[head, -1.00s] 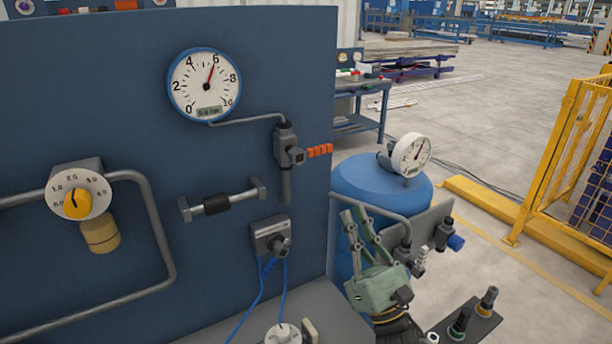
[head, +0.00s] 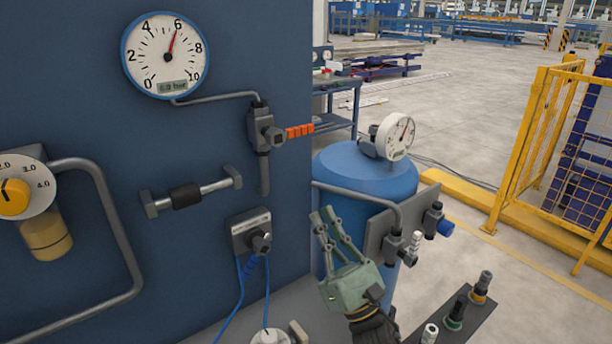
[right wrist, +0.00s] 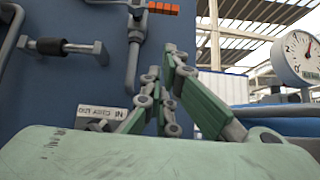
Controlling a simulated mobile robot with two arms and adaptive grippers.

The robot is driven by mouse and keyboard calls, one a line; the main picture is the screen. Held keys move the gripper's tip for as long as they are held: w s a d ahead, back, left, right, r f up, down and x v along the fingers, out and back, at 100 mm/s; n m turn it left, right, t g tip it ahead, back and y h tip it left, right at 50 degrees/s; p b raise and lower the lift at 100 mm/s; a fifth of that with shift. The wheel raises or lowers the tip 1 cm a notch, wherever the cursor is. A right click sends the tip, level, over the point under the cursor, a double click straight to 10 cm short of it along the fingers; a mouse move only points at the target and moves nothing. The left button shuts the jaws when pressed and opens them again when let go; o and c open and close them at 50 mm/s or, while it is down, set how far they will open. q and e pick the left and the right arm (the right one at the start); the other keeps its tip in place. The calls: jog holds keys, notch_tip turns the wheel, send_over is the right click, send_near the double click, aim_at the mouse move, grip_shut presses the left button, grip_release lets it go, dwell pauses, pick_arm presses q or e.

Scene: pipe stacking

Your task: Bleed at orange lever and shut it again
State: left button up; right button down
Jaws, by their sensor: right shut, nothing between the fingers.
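The orange lever (head: 299,131) sticks out to the right from a grey valve (head: 265,132) on the blue panel, close to level. The valve joins a pipe under the large round gauge (head: 163,56), whose red needle points near 6. My right gripper (head: 326,211) is pale green, shut and empty, with its fingers pointing up. It is below the lever and apart from it. In the right wrist view the fingers (right wrist: 168,60) stand together, and the lever (right wrist: 163,8) shows at the top edge. My left gripper is not in view.
A blue tank (head: 370,175) with a small gauge (head: 393,137) stands right of the panel, behind my right gripper. A grey handle bar (head: 190,195) and a socket with blue cables (head: 252,235) are on the panel. A yellow fence (head: 535,130) stands at the right.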

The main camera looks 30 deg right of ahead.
aim_at(290, 133)
jog(key=s+r+p+x, duration=0.2)
jog(key=p+x, duration=0.5)
jog(key=x, duration=0.5)
jog(key=shift+w+r+p, duration=0.2)
jog(key=shift+r+p, duration=0.05)
jog(key=shift+p, duration=0.05)
jog(key=shift+d, duration=0.1)
jog(key=shift+w+d+n+y+b, duration=0.1)
jog(key=shift+d+n+y+b, duration=0.1)
jog(key=shift+n+y+b, duration=0.55)
jog(key=shift+r+n+g+y, duration=0.2)
jog(key=shift+n+g+y, duration=0.1)
jog(key=shift+n+y, duration=0.35)
